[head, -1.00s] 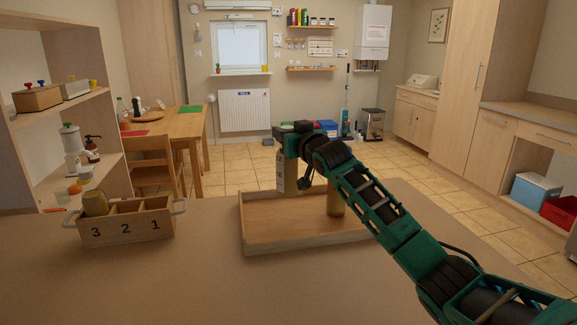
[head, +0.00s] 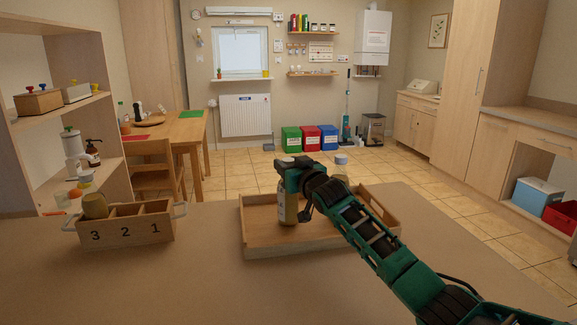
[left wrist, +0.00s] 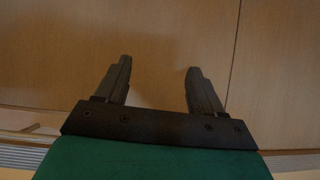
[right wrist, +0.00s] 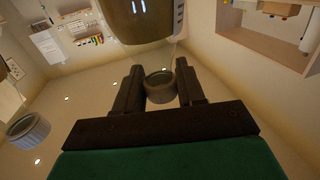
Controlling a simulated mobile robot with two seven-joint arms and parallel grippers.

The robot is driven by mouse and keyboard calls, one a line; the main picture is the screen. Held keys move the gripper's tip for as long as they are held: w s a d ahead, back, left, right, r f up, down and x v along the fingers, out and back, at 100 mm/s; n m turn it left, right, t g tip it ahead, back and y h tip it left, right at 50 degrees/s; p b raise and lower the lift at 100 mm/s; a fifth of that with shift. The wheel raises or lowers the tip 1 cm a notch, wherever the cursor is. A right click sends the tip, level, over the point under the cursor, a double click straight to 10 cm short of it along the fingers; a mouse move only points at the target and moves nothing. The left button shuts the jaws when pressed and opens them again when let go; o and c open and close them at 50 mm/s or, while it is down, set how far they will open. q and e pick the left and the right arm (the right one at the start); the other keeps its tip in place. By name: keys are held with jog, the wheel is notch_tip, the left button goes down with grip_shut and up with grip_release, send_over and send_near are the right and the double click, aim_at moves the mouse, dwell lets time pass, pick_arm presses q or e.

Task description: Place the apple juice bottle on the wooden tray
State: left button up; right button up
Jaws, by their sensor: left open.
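My right gripper (head: 287,172) is shut on the top of an olive-yellow bottle (head: 288,209) with a pale label, too small to read. The bottle is upright inside the wooden tray (head: 262,243), left of its middle. Its base is at or just above the tray floor; I cannot tell which. In the right wrist view its grey cap (right wrist: 160,88) sits between the fingers. A second bottle (head: 341,161) with a grey cap is in the tray to the right, mostly hidden by my arm. My left gripper (left wrist: 158,85) is open and empty, facing a wooden surface.
A wooden crate (head: 130,230) with compartments marked 3, 2 and 1 stands left of the tray. An olive-brown item (head: 95,205) is in compartment 3; the other two look empty. The counter (head: 200,285) in front is clear. A shelf unit (head: 60,115) is at the left.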

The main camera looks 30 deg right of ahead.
jog(key=o, duration=0.4)
jog(key=shift+o, duration=0.2)
jog(key=shift+s+r, duration=0.1)
jog(key=s, duration=1.1)
jog(key=shift+s, duration=0.4)
jog(key=shift+a, duration=0.1)
